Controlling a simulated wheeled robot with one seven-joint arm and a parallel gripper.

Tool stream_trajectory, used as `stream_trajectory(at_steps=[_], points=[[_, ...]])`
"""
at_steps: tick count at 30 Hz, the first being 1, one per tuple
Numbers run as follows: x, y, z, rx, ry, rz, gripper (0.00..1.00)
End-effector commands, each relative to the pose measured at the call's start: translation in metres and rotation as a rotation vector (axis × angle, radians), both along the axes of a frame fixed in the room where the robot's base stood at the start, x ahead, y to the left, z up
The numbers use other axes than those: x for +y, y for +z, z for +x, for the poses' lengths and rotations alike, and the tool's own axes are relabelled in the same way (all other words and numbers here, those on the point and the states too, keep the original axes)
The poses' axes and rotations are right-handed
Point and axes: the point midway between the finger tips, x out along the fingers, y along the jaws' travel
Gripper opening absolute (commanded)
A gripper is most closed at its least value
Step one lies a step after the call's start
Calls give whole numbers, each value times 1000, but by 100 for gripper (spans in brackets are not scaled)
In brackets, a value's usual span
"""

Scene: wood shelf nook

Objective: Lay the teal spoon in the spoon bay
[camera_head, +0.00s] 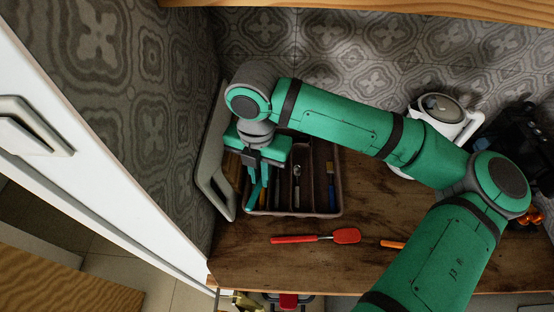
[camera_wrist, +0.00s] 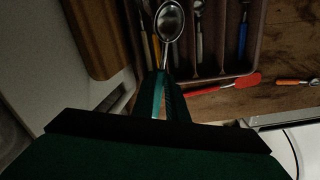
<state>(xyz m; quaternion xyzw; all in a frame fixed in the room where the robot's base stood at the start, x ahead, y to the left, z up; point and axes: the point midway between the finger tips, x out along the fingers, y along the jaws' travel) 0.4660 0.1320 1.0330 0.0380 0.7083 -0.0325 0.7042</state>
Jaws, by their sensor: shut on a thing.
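My gripper (camera_wrist: 162,95) is shut on a spoon whose shiny metal bowl (camera_wrist: 169,20) points away from the wrist. In the head view my gripper (camera_head: 257,192) is over the left part of a brown cutlery tray (camera_head: 341,200), and the spoon is hard to tell from the fingers. A compartment near the tray's middle holds a metal utensil (camera_head: 296,172), likely a spoon, which also shows in the wrist view (camera_wrist: 199,28).
A blue-handled utensil (camera_head: 331,180) lies in the tray's right compartment. Yellow-handled utensils (camera_wrist: 145,48) lie at its left. A red spatula (camera_head: 346,236) and an orange-handled utensil (camera_head: 391,244) lie in front. A white appliance (camera_head: 450,128) stands right. A pale wall-side panel (camera_head: 212,165) is close left.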

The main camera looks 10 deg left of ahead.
Motion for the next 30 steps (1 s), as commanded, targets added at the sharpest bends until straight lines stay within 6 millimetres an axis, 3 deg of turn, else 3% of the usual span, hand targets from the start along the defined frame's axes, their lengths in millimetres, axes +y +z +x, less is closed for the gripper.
stream_trajectory(at_steps=[6,12,20,30], points=[[-14,-7,34,-4,168,-3,0],[-24,-11,52,-6,269,-6,0],[-26,-18,57,-8,301,-7,0],[-27,-47,56,-6,298,-8,0]])
